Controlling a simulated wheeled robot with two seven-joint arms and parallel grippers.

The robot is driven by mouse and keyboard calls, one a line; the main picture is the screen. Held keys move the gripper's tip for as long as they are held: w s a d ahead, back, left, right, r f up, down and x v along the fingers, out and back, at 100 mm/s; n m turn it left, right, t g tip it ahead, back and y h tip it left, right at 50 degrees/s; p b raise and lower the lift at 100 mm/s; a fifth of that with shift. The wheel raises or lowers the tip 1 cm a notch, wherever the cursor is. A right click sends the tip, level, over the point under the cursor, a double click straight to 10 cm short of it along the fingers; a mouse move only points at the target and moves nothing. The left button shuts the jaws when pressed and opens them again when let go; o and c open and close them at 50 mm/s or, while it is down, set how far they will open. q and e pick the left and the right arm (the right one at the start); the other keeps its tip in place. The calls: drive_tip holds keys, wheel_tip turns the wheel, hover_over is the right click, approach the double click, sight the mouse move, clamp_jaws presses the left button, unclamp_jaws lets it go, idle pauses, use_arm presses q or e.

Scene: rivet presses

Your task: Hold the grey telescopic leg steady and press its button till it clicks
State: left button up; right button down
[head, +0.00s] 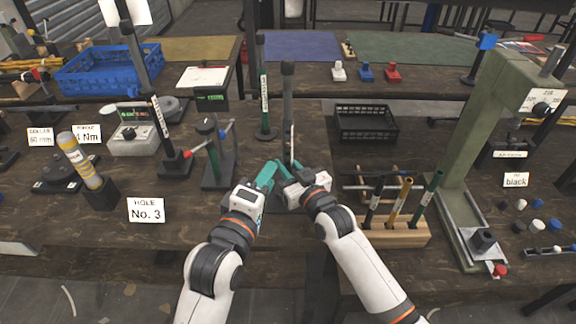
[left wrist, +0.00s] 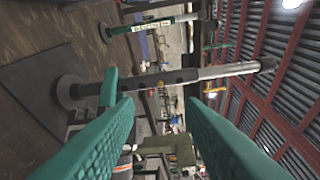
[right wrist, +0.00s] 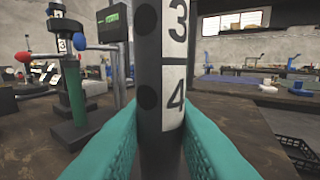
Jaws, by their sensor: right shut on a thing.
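The grey telescopic leg (head: 288,95) stands upright at the middle of the bench. In the left wrist view the leg (left wrist: 225,71) shows a dark lower tube, a bright upper tube and a round base. In the right wrist view the leg (right wrist: 149,85) shows dark round spots and a white strip numbered 3 and 4. My right gripper (head: 281,167) is shut on its lower tube. My left gripper (head: 272,166) is open beside it; in its wrist view the fingers (left wrist: 152,106) are apart, with the leg just beyond them. I cannot tell which spot is the button.
A green leg (head: 264,105) stands behind, and a green-posted stand (head: 214,150) is close on the left. A wooden rack (head: 400,232) with coloured tools and a tall green press (head: 460,150) are on the right. A black crate (head: 365,125) lies behind right.

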use_arm(q)
drive_tip(key=c, duration=0.5)
drive_tip(key=shift+s+m, duration=0.1)
drive_tip(key=shift+m, duration=0.6)
clamp_jaws()
drive_tip(key=s+m, duration=0.1)
drive_tip(key=m, duration=1)
drive_tip(key=s+m+h, duration=0.1)
drive_tip(key=s+m, duration=0.1)
drive_tip(key=m, duration=0.9)
drive_tip(key=s+d+m, duration=0.1)
drive_tip(key=s+m, duration=0.1)
drive_tip(key=m, duration=0.9)
drive_tip(key=shift+f+m, duration=0.3)
drive_tip(key=shift+f, duration=0.05)
